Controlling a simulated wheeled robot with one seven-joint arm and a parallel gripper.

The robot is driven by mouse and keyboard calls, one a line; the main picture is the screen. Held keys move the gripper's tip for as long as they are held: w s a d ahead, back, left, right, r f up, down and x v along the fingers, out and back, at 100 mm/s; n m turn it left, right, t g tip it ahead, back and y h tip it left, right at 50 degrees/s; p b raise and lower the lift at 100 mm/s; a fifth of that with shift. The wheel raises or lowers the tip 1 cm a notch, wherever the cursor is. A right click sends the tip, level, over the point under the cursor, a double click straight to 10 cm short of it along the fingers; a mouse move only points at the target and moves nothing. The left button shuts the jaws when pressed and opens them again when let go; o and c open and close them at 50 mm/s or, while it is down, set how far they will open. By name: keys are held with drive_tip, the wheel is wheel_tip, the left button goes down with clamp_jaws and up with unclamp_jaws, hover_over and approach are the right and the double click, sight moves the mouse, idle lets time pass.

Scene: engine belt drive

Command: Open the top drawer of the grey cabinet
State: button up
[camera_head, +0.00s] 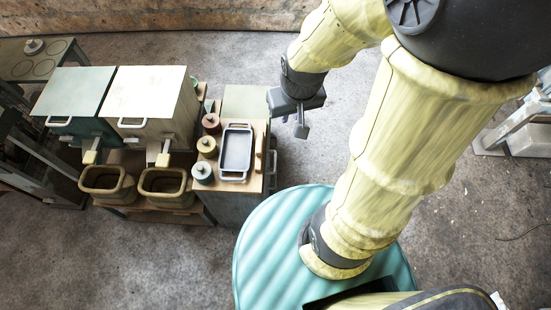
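The grey cabinet (233,207) stands left of the picture's middle, under a wooden top. Its right face is seen very steeply from above. The drawer fronts are too foreshortened to tell apart, and I see no drawer standing out. My gripper (300,127) hangs in the air above and right of the cabinet's far end in the picture, apart from the handle. Nothing shows in it. Its fingers are small and partly hidden, so their opening is unclear.
A grey tray (236,149) and several lidded pots (207,146) crowd the cabinet top. Left of it are a white box (152,97), a green box (75,92) and two square brownish bins (165,186). Bare floor (318,155) lies right of the cabinet.

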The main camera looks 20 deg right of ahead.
drive_tip(key=m+t+y+b, duration=0.4)
drive_tip(key=y+b, duration=1.5)
drive_tip(key=b, duration=2.4)
approach(275, 161)
drive_tip(key=f+v, duration=0.1)
drive_tip(key=v, duration=0.7)
drive_tip(key=shift+w+a+r, duration=0.1)
drive_tip(key=shift+a, duration=0.15)
drive_tip(key=shift+a, duration=0.1)
drive_tip(key=b+x, duration=0.4)
drive_tip(key=x, duration=1.3)
drive_tip(key=shift+a+r, duration=0.15)
clamp_jaws()
